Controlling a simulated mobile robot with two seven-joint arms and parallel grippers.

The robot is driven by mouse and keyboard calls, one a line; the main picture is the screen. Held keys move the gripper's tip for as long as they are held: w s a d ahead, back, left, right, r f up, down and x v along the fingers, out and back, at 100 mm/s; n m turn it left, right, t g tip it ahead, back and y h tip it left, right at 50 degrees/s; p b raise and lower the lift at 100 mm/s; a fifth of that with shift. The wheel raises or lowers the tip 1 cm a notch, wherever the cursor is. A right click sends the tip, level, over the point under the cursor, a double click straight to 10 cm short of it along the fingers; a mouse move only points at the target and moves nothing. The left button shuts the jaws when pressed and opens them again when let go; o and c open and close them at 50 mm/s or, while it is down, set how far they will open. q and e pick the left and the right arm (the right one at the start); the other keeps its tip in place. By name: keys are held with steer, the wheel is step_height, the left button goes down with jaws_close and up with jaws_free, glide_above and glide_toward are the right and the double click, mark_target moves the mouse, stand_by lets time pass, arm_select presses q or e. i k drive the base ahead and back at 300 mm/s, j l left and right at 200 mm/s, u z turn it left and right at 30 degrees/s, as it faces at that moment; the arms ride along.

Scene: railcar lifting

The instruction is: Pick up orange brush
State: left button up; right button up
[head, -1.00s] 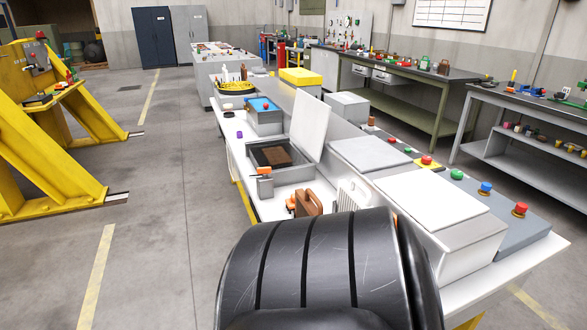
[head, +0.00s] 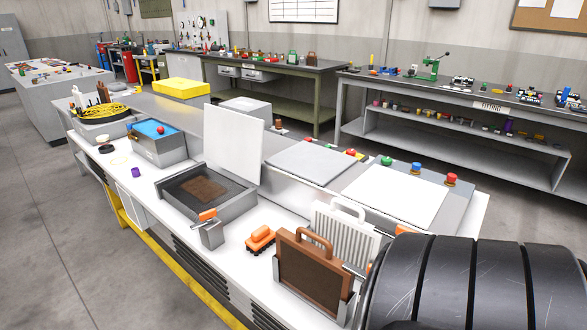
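An orange brush (head: 260,239) lies on the white bench top (head: 236,257) in the middle of the head view. It sits between a grey holder with an orange-topped piece (head: 210,229) on its left and a brown handled board (head: 313,267) on its right. Nothing covers the brush. A large black ribbed arm part of mine fills the lower right corner, beside the board and apart from the brush. Neither gripper shows in the head view.
A grey tray (head: 238,204) with an upright white lid (head: 234,144) stands behind the brush. A white ribbed panel (head: 344,233) stands behind the brown board. A blue-topped box (head: 158,143) and a purple piece (head: 136,172) are farther left. Floor is free at left.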

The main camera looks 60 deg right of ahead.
mark_target(260, 240)
steer(key=i+z, duration=0.25)
steer(key=z, duration=0.2)
steer(key=i+z, duration=0.2)
steer(key=z, duration=0.2)
steer(key=i+j+z, duration=0.15)
steer(key=z, duration=0.3)
steer(key=i+j+z, duration=0.25)
steer(key=z, duration=0.15)
